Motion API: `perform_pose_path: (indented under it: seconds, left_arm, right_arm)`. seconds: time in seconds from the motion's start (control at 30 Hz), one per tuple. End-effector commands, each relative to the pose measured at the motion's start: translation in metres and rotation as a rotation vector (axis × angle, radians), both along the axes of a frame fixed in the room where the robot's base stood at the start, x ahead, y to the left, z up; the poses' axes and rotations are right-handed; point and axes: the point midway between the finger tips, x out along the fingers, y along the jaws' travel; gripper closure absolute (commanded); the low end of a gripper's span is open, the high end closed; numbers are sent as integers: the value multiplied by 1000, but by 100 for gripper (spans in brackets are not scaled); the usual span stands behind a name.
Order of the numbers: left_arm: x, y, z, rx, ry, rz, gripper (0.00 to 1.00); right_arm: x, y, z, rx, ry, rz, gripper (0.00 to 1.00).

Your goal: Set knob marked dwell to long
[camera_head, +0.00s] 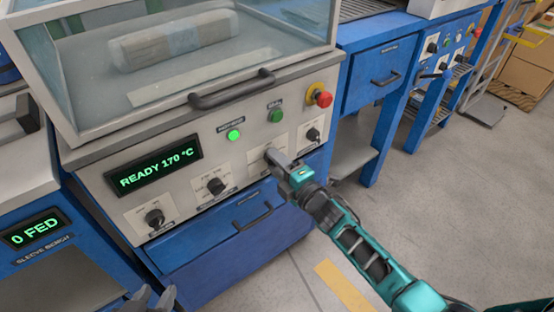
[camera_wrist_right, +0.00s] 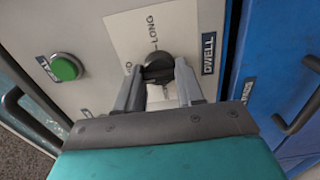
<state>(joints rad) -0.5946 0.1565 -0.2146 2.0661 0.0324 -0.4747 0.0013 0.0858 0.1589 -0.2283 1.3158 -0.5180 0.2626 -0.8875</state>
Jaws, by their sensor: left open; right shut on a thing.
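The dwell knob (camera_wrist_right: 158,68) is black and round, on a pale plate (camera_wrist_right: 122,32) beside a blue DWELL label (camera_wrist_right: 208,53). LONG is printed above the knob in the right wrist view; another mark at its left is partly hidden. I cannot tell which mark the knob points to. My right gripper (camera_wrist_right: 160,82) has a finger on each side of the knob and is shut on it. In the head view my right gripper (camera_head: 274,158) covers this knob on the machine's front panel. My left gripper (camera_head: 154,297) is open, only its tips showing at the bottom edge.
The panel has other black knobs (camera_head: 216,186), (camera_head: 154,218) and (camera_head: 313,134), a green button (camera_head: 275,115), a red stop button (camera_head: 322,98) and a READY 170 °C display (camera_head: 153,167). A hood handle (camera_head: 232,91) juts out above. Open floor lies right.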

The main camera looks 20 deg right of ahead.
Motion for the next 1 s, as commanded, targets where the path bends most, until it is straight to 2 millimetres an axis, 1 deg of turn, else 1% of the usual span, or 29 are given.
perform_pose_path:
  seconds: [0.03,0.2,1.0]
  left_arm:
    - [0,0,4,0,1,0,57]
    - [0,0,11,0,1,0,57]
    - [1,-3,40,-11,-1,7,57]
  right_arm:
    - [0,0,2,43,18,1,93]
    - [0,0,2,194,72,0,93]
    - [0,-1,2,907,332,0,93]
